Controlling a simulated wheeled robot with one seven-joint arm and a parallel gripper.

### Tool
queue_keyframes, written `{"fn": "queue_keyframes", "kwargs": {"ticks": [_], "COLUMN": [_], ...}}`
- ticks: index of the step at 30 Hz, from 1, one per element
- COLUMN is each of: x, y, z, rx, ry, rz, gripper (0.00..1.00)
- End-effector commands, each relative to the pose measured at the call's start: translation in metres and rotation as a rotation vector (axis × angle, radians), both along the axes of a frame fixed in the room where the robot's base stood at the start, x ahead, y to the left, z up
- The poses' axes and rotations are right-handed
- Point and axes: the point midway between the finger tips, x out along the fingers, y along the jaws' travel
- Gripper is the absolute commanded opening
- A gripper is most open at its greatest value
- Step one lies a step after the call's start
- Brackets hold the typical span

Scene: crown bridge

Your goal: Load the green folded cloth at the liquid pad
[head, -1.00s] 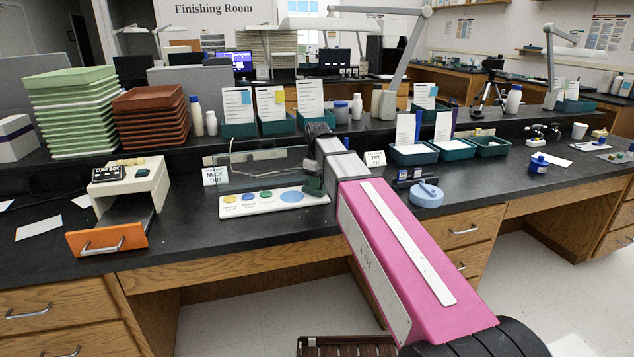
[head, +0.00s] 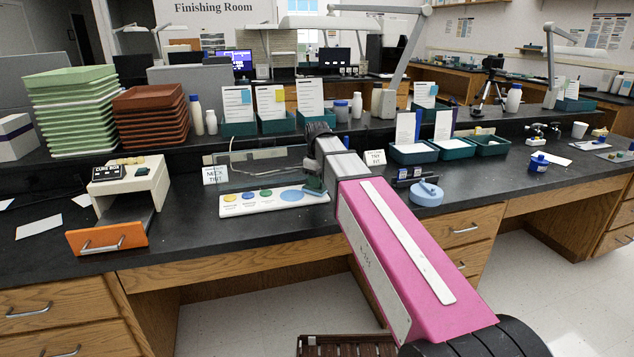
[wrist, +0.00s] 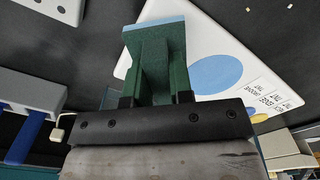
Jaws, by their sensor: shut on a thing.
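My gripper (wrist: 153,62) is shut on a dark green piece, which I take to be the green folded cloth (wrist: 152,68). A light blue strip runs along its far edge. The fingers and the cloth are close in colour and hard to tell apart. In the head view my gripper (head: 314,186) is at the right end of a white board (head: 240,211). The board bears yellow, blue and green spots and a larger light blue spot, probably the liquid pad (head: 291,195). In the wrist view the pad (wrist: 218,75) lies just right of the cloth. Contact with the board cannot be told.
A cure box (head: 122,173) with an orange drawer front (head: 107,239) stands left. A clear panel (head: 262,166) stands behind the board. A round blue container (head: 426,194) and teal trays (head: 413,154) are to the right. Dark counter lies free around the board.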

Motion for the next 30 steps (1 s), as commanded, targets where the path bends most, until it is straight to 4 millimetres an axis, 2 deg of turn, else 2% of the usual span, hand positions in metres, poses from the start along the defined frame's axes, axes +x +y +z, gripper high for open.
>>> {"fn": "queue_keyframes", "kwargs": {"ticks": [11,30], "x": [0.0,0.0], "y": [0.0,0.0], "z": [0.003,0.048], "rx": [-0.001,-0.001], "ry": [0.002,0.001], "rz": [0.0,0.0], "gripper": [0.02,0.02]}}
